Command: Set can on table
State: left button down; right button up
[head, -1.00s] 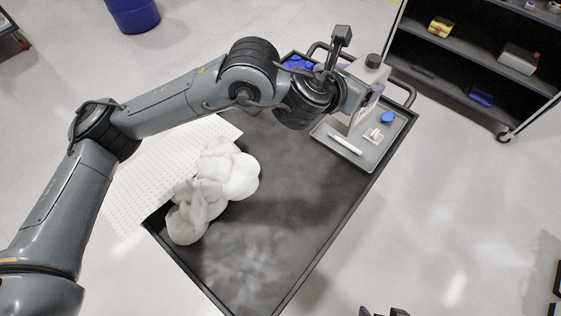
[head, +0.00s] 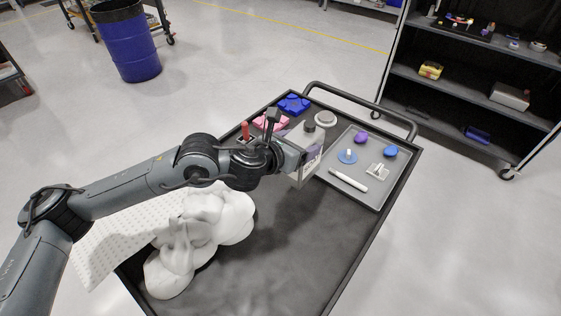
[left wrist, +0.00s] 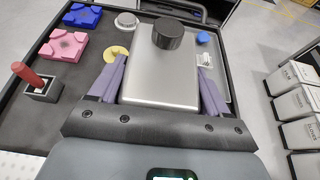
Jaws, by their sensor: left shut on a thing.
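The can is a grey rectangular metal can (head: 309,158) with a black round cap and a label on its side. It also shows in the left wrist view (left wrist: 160,84), upright between my fingers. My left gripper (head: 298,152) is shut on the can, its purple-grey fingers on two opposite sides. It holds the can over the dark table top (head: 285,245) of a cart, just left of the grey tray. I cannot tell whether the can's base touches the surface. My right gripper is not in view.
The grey tray (head: 378,200) holds a white marker and small blue and purple pieces. Blue (head: 294,104) and pink (head: 270,122) blocks and a red-handled tool (head: 245,131) stand at the back left. A white lumpy object (head: 225,218) lies left. The front is clear.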

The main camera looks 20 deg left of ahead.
pick_arm(q)
jog(key=a+f+b, duration=0.2)
jog(key=a+f, duration=0.2)
jog(key=f, duration=0.2)
jog(key=shift+w+a+f, duration=0.15)
jog(key=shift+a+f, duration=0.1)
jog(key=shift+a, duration=0.1)
jog(key=shift+f+b, duration=0.15)
jog(key=shift+b, duration=0.15)
jog(key=shift+c, duration=2.1)
grip_release()
jog(key=shift+f, duration=0.25)
jog(key=o, duration=0.4)
jog(key=shift+r, duration=0.1)
jog(key=shift+r, duration=0.1)
